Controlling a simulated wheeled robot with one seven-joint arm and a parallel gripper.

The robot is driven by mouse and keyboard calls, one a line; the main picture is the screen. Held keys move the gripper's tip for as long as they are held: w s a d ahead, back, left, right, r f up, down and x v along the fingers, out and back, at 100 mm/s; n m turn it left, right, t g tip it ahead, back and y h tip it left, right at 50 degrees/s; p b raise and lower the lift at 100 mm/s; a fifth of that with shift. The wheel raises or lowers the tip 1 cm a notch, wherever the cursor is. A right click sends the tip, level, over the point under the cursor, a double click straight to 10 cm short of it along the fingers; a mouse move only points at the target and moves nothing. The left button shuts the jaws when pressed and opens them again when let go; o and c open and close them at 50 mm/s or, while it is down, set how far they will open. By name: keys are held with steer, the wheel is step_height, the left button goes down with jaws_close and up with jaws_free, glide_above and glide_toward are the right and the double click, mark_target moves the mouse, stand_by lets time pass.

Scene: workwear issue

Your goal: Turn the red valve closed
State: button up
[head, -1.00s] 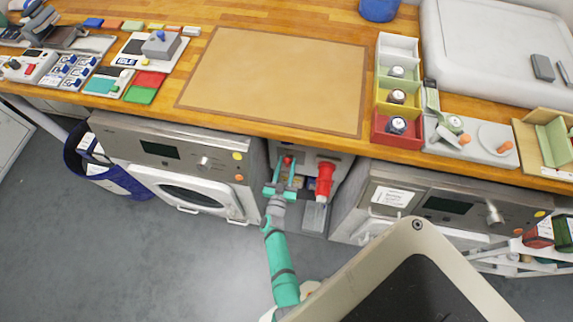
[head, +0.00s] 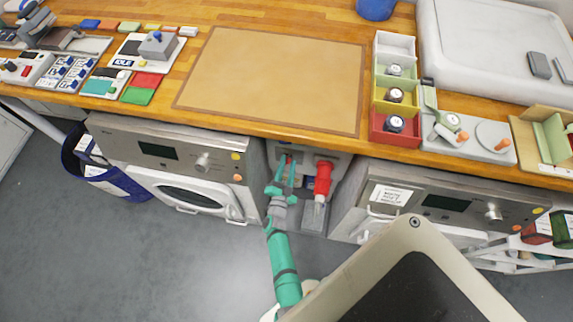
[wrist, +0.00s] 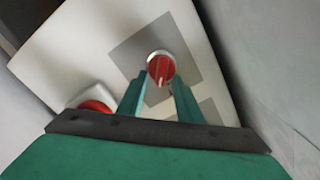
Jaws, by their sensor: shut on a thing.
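The red valve (wrist: 161,68) is a small round red knob with a raised ridge, set in a white ring on a grey patch of a pale panel, in the wrist view. In the head view the valve (head: 288,160) is a small red spot, mostly hidden behind the fingertips, in the recess under the bench. My gripper (head: 285,170) reaches into that recess with its teal fingers. It also shows in the wrist view (wrist: 160,84), one finger on each side of the knob's ridge, shut on it. The exact contact is hard to see.
A larger red fitting (head: 323,178) stands just right of my gripper in the recess. A washer-like machine (head: 190,195) with a white door is on the left, another machine (head: 440,203) on the right. The wooden bench (head: 240,120) overhangs above. Grey floor is open in front.

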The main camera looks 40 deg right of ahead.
steer(key=m, duration=0.6)
steer(key=f+m, duration=0.1)
steer(key=m, duration=0.3)
steer(key=shift+s+d+f, duration=0.1)
steer(key=shift+s+d, duration=0.15)
steer(key=shift+d, duration=0.05)
stand_by(0.4)
steer(key=o, duration=1)
steer(key=shift+o, duration=0.2)
steer(key=v, duration=1)
steer(key=shift+s+a, duration=0.25)
steer(key=shift+s+a, duration=0.1)
steer(key=shift+s, duration=0.05)
